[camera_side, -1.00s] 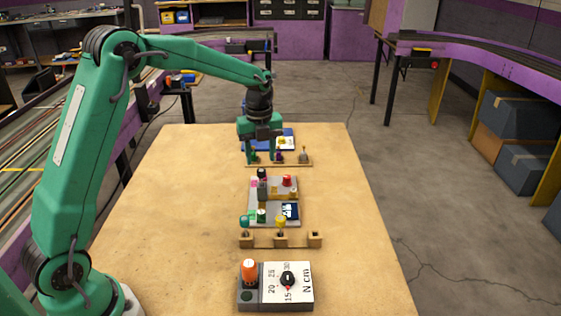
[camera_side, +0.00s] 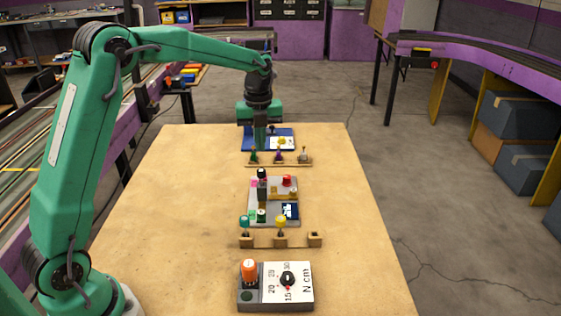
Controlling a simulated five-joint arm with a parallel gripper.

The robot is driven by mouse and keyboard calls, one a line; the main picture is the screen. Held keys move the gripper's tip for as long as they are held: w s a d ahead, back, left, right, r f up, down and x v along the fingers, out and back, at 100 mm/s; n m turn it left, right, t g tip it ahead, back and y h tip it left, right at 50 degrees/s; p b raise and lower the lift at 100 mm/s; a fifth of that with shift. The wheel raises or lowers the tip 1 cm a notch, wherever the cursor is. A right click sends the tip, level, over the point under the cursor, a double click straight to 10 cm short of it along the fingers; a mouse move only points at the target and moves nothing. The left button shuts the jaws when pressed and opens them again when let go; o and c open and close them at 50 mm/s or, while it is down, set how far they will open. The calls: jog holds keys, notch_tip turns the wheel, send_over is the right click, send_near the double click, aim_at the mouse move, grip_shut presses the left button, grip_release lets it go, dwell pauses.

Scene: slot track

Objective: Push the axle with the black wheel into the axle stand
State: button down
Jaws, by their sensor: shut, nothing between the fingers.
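A small black round piece (camera_side: 262,173), which looks like the black wheel, sits at the back left of a grey board (camera_side: 258,213); its axle is too small to make out clearly. A low wooden stand (camera_side: 298,241) in front of the board holds a teal-topped piece (camera_side: 244,221) and a yellow-topped piece (camera_side: 281,221), with its right end empty. A second wooden stand (camera_side: 292,163) behind the board holds several small pieces. I cannot tell which is the axle stand. My gripper (camera_side: 260,147) is shut and empty, pointing down at the back stand's left, by a blue tray (camera_side: 250,144).
The grey board carries several small coloured parts, including a red knob (camera_side: 287,181). A box with an orange knob (camera_side: 249,271) and a dial (camera_side: 287,279) stands at the front. The wooden table (camera_side: 170,220) is clear to the left and right.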

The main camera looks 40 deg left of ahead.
aim_at(261, 170)
jog(key=shift+f, duration=0.2)
jog(key=shift+f, duration=2.85)
jog(key=shift+f, duration=0.45)
jog(key=shift+r, duration=1.55)
notch_tip(261, 170, up, 8)
jog(key=shift+s, duration=0.1)
